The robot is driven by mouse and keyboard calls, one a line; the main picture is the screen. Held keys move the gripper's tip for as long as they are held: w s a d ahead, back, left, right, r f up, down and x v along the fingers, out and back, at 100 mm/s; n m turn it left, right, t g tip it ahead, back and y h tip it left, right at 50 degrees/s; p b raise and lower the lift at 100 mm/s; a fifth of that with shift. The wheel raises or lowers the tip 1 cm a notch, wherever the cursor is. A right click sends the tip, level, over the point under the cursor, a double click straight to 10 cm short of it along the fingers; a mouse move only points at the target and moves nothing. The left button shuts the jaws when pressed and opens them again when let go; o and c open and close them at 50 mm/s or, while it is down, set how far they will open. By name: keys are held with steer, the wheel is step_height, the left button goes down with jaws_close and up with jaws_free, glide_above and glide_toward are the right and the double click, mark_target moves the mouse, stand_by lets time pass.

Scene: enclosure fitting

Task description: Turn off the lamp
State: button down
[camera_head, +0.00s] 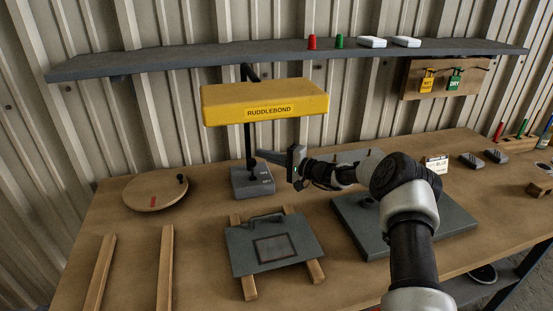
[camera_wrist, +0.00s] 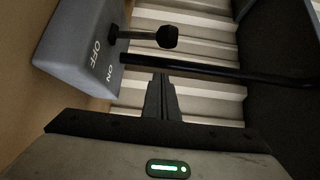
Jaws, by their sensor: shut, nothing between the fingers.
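The lamp has a yellow hood (camera_head: 265,102) marked RUDDLEBOND, on a black post above a grey base (camera_head: 252,182). In the wrist view the grey base (camera_wrist: 80,40) carries the words OFF and ON, and a lever with a black knob (camera_wrist: 167,37) sticks out from it. The black post (camera_wrist: 215,70) runs across behind. My gripper (camera_head: 258,154) is beside the post, above the base, pointing left. In the wrist view its fingers (camera_wrist: 160,78) are together and empty, a short way from the knob in the picture. I cannot tell whether the hood gives light.
A shelf (camera_head: 200,61) runs above the lamp. A grey panel with a handle (camera_head: 270,245) lies on wooden strips in front of the base. A round wooden board (camera_head: 155,190) lies left, and a dark grey plate (camera_head: 440,225) lies under my arm. Bench between board and base is clear.

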mark_target(252, 169)
steer(key=shift+s+a+r+p, duration=0.1)
steer(key=shift+s+a+p, duration=0.1)
steer(key=shift+s, duration=0.45)
steer(key=shift+s+a+p, duration=0.15)
steer(key=shift+s+a, duration=0.05)
steer(key=shift+s, duration=0.4)
steer(key=shift+s+a, duration=0.2)
steer(key=shift+s, duration=0.4)
